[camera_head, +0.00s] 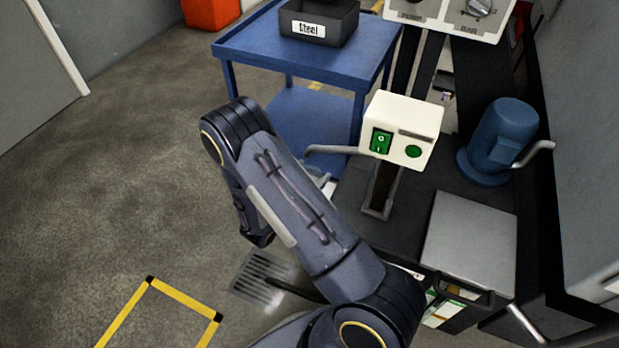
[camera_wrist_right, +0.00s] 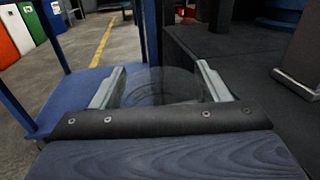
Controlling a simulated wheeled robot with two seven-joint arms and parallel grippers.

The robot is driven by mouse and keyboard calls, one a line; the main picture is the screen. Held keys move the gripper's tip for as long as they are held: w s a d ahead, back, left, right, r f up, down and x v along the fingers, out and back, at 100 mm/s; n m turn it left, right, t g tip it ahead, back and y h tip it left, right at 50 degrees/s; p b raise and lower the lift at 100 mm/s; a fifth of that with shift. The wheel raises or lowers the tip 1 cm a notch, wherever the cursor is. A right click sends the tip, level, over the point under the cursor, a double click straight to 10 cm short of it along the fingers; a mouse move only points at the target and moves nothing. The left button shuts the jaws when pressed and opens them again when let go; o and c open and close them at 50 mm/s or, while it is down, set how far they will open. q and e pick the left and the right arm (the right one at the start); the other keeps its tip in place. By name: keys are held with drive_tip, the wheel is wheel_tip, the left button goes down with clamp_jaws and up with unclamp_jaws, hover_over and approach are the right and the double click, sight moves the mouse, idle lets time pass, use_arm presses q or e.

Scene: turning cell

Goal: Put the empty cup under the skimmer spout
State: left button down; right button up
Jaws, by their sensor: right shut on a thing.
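The clear empty cup (camera_wrist_right: 165,88) shows in the right wrist view between the fingers of my right gripper (camera_wrist_right: 160,80), which is shut on it. In the head view the skimmer is a white box (camera_head: 404,131) with a green switch and a green button. Its thin grey spout (camera_head: 331,150) sticks out to the left. A small pale part of my right gripper (camera_head: 318,172) shows just below the spout's end, mostly hidden by my forearm. I cannot tell whether the cup is exactly under the spout tip. My left gripper is not in view.
A blue cart (camera_head: 300,50) bears a black bin (camera_head: 318,22) labelled Steel, close behind the gripper. A blue motor (camera_head: 495,142) and a grey plate (camera_head: 470,235) lie to the right on the dark machine top (camera_head: 405,225).

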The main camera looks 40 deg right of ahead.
drive_tip(key=shift+f, duration=0.1)
drive_tip(key=shift+f, duration=0.15)
drive_tip(key=o, duration=1.1)
drive_tip(key=shift+c, duration=0.2)
